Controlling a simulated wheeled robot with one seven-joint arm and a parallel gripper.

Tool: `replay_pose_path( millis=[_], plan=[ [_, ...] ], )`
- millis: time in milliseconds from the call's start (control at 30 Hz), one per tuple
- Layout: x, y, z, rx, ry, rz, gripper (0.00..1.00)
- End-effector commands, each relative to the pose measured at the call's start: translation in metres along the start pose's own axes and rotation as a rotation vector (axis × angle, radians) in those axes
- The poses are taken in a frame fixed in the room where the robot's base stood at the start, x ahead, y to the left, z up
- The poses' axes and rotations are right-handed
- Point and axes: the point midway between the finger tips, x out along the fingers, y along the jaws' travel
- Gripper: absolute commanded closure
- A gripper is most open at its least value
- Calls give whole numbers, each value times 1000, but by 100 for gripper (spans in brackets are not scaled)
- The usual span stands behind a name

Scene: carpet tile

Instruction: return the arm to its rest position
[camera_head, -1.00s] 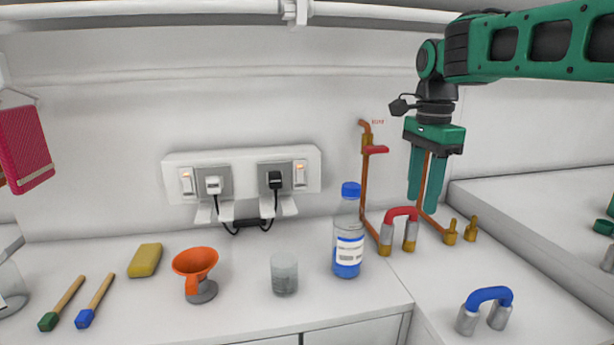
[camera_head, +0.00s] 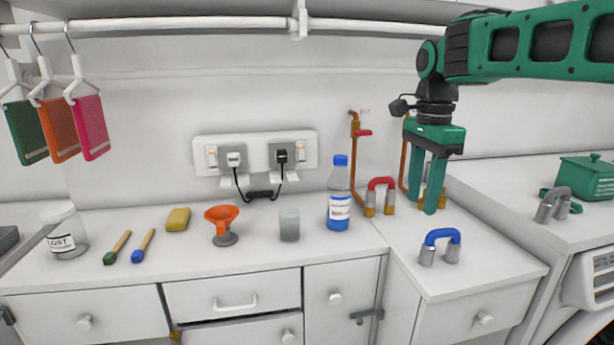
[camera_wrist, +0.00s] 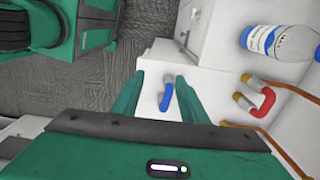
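My arm reaches in from the upper right in the head view. My gripper (camera_head: 429,183) points down over the right part of the counter, in front of the copper pipes. Its two green fingers are apart with nothing seen between them. In the wrist view the fingers (camera_wrist: 158,97) also stand apart, with the counter and the blue-handled piece beyond them.
Copper pipes (camera_head: 355,165) rise by the gripper. A green box (camera_head: 585,178) stands right.

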Motion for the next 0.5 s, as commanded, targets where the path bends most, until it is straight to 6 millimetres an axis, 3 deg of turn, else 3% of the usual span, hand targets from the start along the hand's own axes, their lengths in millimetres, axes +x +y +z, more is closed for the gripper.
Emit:
replay_pose_path(
  millis=[267,500],
  plan=[
    [18,39,-34,-103,11,1,60],
    [42,88,-66,-226,17,5,60]
  ],
)
